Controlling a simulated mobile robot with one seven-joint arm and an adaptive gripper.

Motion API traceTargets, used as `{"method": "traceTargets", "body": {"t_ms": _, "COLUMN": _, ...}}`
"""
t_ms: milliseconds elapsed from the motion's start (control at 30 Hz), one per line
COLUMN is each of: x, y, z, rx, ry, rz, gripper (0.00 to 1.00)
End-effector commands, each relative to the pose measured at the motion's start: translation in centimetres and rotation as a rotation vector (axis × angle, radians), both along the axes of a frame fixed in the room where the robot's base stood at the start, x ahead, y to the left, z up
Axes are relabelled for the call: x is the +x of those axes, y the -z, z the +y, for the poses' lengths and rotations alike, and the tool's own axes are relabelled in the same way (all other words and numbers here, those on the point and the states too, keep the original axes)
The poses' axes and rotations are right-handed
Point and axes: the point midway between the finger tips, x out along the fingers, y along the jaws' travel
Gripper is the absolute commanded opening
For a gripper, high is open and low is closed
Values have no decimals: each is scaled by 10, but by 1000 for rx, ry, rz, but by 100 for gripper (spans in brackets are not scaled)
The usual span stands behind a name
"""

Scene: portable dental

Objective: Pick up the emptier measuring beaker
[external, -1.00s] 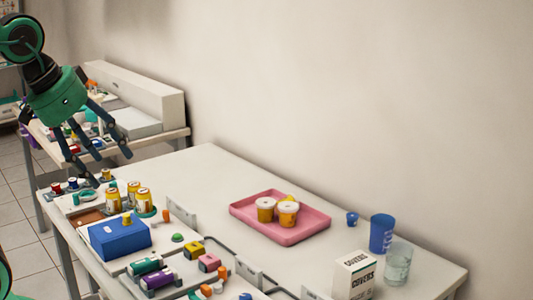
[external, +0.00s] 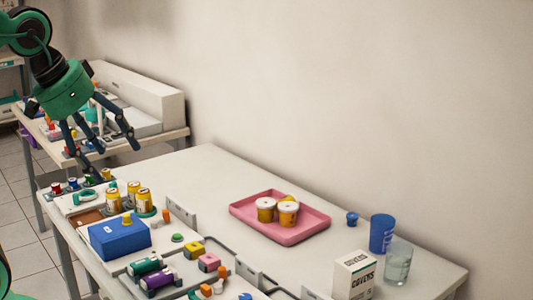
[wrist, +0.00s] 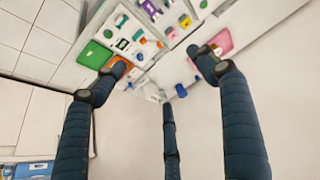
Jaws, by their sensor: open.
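A blue tumbler-shaped beaker (external: 382,234) stands upright near the right end of the white table in the external view. A clear, glassy beaker (external: 398,264) stands just in front of it. I cannot tell the level inside either one. In the wrist view, the blue beaker (wrist: 181,90) is small and far off, between my fingers. My gripper (external: 103,147) is open and empty, high at the left of the external view, far from both beakers. Its spread fingers (wrist: 163,66) also show in the wrist view.
A white COVERS box (external: 354,275) stands left of the clear beaker. A small blue item (external: 352,219) lies near the blue beaker. A pink tray (external: 240,214) holds yellow, white-lidded jars. Bottles and a blue box (external: 120,238) crowd the table's left side. The wall runs behind.

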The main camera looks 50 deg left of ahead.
Motion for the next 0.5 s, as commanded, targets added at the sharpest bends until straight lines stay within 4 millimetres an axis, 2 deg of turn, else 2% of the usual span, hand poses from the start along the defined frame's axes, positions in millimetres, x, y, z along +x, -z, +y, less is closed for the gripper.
{"method": "traceTargets", "body": {"t_ms": 167, "x": 29, "y": -18, "z": 0, "rx": -5, "ry": -30, "rz": 16, "gripper": 73}}
{"method": "traceTargets", "body": {"t_ms": 500, "x": 108, "y": -50, "z": -5, "rx": -13, "ry": -114, "rz": 46, "gripper": 73}}
